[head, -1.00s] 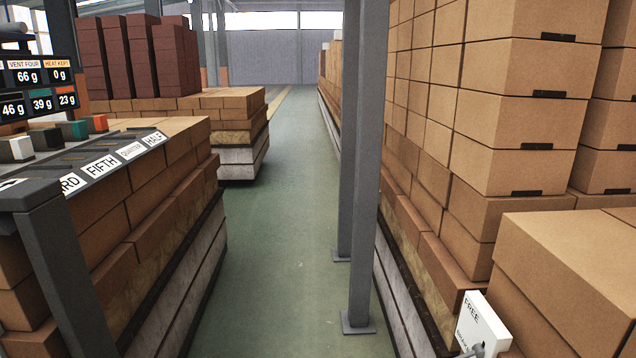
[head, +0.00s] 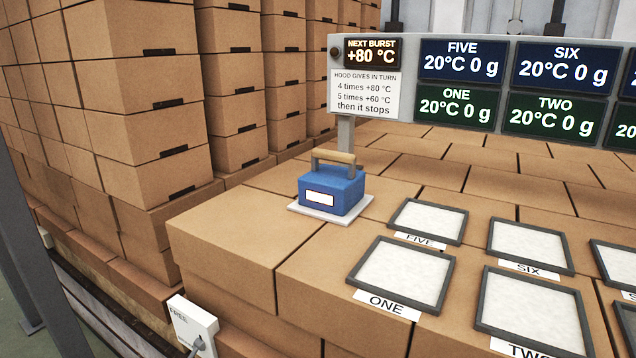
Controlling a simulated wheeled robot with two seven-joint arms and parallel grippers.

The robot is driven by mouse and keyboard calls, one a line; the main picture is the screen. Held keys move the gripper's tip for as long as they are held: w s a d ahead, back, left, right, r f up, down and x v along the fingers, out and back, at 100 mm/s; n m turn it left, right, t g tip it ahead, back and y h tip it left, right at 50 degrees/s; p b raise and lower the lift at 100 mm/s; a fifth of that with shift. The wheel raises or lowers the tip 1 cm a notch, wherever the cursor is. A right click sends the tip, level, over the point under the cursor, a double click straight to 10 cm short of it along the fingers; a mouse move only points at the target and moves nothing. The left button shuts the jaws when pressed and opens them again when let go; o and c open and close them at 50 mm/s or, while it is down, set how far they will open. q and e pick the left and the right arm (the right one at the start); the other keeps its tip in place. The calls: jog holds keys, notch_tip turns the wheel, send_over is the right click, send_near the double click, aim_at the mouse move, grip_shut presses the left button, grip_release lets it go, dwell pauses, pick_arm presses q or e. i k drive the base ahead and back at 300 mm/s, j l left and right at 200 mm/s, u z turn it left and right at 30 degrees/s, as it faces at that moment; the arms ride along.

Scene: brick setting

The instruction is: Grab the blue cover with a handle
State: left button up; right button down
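The blue cover (head: 331,192) is a small blue block with a blank white label on its front. A tan bar handle (head: 333,157) on grey brackets stands on its top. The cover rests on a thin white plate (head: 352,207) on top of the stacked boxes, left of the framed pads in the head view. Nothing touches its handle. Neither of my grippers shows in the head view.
Framed white pads labelled ONE (head: 403,273), TWO (head: 534,310), FIVE (head: 429,221) and SIX (head: 530,246) lie right of the cover. A display board (head: 480,85) stands behind. Tall box stacks (head: 130,90) rise at left. A white FREE box (head: 192,326) hangs at the front.

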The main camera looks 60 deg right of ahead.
aim_at(327, 188)
jog(key=z, duration=1.85)
